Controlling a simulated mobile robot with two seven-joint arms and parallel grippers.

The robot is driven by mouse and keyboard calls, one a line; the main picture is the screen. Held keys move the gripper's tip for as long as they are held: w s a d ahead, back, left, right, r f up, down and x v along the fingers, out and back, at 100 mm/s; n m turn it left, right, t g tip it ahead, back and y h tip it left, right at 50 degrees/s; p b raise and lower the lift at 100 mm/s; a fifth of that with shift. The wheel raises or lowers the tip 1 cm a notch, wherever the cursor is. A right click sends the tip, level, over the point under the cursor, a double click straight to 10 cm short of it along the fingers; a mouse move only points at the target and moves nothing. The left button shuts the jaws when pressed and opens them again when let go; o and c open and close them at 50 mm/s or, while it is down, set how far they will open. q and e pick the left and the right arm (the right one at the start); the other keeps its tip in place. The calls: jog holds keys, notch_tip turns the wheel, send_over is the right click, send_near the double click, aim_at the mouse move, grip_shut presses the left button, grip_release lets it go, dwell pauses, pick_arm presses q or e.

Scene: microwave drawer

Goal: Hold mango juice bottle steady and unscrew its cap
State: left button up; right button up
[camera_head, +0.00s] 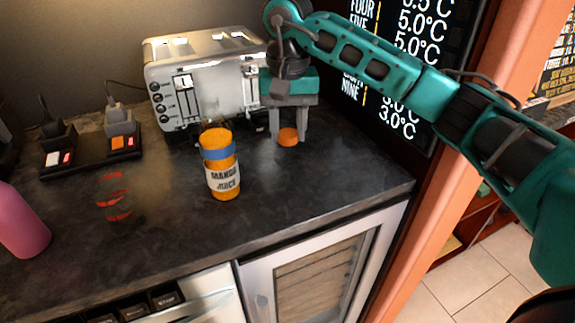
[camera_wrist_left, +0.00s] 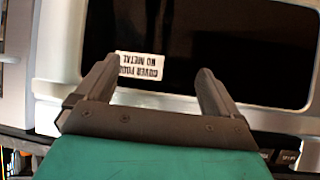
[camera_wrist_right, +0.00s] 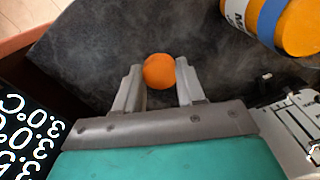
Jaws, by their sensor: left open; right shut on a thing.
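The mango juice bottle (camera_head: 222,178) stands upright on the dark counter in the head view, orange with a white label and a blue band. Its label and blue band also show at the upper right of the right wrist view (camera_wrist_right: 285,20). My right gripper (camera_head: 288,135) is shut on an orange cap (camera_wrist_right: 159,71), to the right of the bottle and apart from it. My left gripper (camera_wrist_left: 154,80) is open and empty, in front of a dark panel; it does not show in the head view. No gripper touches the bottle.
A black tray with switches (camera_head: 90,155), a glass (camera_head: 114,200) and a pink bottle (camera_head: 22,222) are to the left. The counter's front right is clear. A label on a dark panel (camera_wrist_left: 139,66) faces the left wrist.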

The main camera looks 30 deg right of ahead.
aim_at(288, 175)
notch_tip(288, 175, down, 8)
jog(key=shift+f, duration=0.25)
jog(key=shift+f, duration=0.2)
jog(key=o, duration=1.2)
jog(key=shift+c, duration=0.2)
jog(key=shift+r, duration=0.15)
notch_tip(288, 175, up, 12)
jog(key=shift+r, duration=0.1)
